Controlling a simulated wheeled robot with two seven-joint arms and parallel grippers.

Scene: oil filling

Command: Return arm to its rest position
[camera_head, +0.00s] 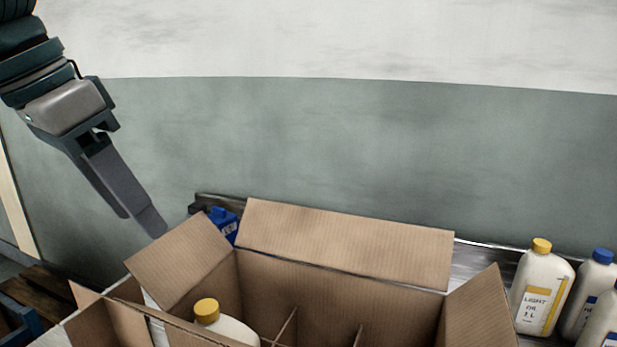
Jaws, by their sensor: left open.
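My left gripper (140,224) hangs in the air at the upper left, its fingers pointing down and to the right. It is open and holds nothing. Its fingertips are near the left flap of an open cardboard box (345,245); I cannot tell the exact gap. My right gripper is not in view.
The box has dividers, and a white bottle with a yellow cap (207,311) stands in it. A blue container (223,222) is partly hidden behind the left flap. A white oil bottle (541,290) and others with blue caps (602,256) stand at the right. The wall is behind.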

